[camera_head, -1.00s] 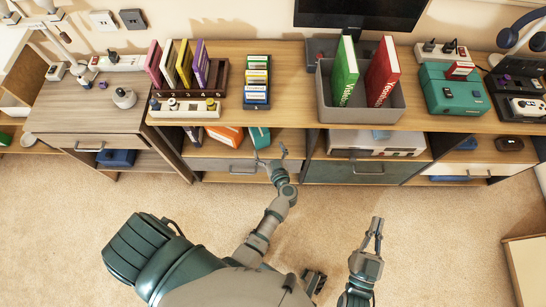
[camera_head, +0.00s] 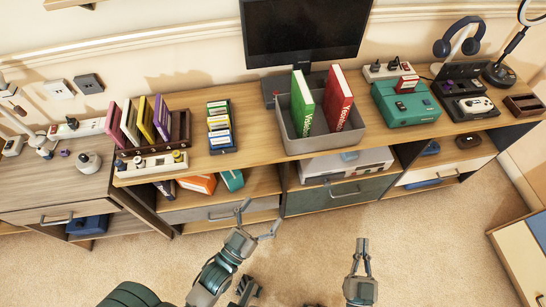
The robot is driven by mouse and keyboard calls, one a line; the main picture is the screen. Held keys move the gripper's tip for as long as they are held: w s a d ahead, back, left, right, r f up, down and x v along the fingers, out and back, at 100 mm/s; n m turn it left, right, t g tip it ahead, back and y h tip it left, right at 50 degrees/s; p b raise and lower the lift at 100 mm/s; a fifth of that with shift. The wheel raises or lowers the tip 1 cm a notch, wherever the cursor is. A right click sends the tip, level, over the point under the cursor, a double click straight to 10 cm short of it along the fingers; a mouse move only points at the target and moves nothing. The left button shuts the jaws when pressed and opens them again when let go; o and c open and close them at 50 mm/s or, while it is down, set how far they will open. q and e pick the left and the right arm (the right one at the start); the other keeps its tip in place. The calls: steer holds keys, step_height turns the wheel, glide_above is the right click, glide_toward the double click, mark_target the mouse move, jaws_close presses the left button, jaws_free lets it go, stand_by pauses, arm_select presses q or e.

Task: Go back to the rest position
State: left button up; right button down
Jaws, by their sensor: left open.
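My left gripper (camera_head: 258,220) is open and empty, in front of the grey drawer of the cabinet. Its two fingers are spread apart. I cannot tell whether it touches the drawer. My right gripper (camera_head: 361,250) is over the carpet at the bottom, right of centre, pointing up in the picture towards the cabinet. Its fingers look slightly apart with nothing between them.
The long wooden cabinet (camera_head: 262,160) crosses the view. On it are a grey bin (camera_head: 335,143) with green and red books, a teal console (camera_head: 405,105), a cartridge rack and a book rack. A monitor (camera_head: 303,30) stands behind. The carpet (camera_head: 430,250) is clear at right.

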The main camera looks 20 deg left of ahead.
arm_select(q)
steer(key=shift+a, duration=0.1)
arm_select(e)
steer(key=shift+a, duration=0.1)
